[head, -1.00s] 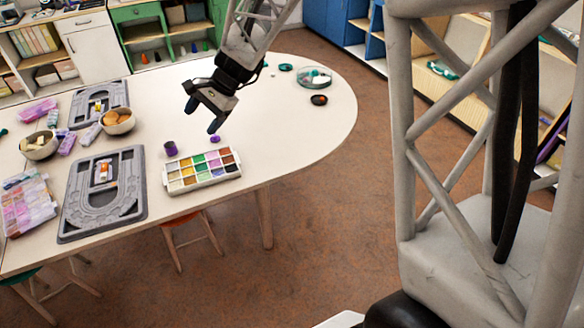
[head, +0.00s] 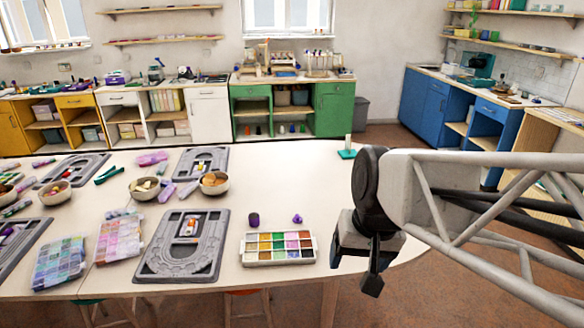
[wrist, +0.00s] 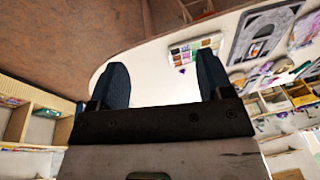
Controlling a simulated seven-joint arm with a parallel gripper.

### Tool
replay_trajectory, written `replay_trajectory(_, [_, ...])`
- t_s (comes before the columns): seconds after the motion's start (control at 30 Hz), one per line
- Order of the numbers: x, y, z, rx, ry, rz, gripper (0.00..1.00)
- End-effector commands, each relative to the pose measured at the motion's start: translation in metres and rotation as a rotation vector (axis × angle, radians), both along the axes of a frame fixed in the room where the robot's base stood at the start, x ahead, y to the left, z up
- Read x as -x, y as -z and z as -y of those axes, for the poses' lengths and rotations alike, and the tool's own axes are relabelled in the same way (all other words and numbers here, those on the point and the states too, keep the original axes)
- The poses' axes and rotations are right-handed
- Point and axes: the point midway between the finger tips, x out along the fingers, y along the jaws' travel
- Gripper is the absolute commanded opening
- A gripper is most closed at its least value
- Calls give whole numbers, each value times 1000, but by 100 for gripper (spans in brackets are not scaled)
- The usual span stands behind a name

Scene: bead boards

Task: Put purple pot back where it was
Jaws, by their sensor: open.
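The purple pot (head: 254,220) stands on the white table, behind the paint tray in the head view. A smaller purple piece (head: 297,219), perhaps a lid, lies to its right, apart from it. The white tray (head: 245,261) holds several coloured compartments in rows; it also shows in the wrist view (wrist: 170,52). My gripper (head: 372,285) is at the table's right side, to the right of the tray and well apart from the pot. In the wrist view its two fingers (wrist: 163,83) are spread with nothing between them.
A grey bead board (head: 150,270) lies left of the tray, and another (head: 222,160) farther back. Bowls (head: 214,188) of beads, a bead box (head: 58,275) and a teal stand (head: 347,152) are on the table. The table behind the pot is clear.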

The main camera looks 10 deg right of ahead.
Motion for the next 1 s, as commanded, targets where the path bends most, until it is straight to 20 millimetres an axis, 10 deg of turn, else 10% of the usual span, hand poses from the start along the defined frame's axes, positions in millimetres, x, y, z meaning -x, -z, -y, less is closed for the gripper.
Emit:
replay_trajectory(0.3, [44,2,16,127,-107,58,73])
replay_trajectory(1.0, [47,2,17,135,-114,61,73])
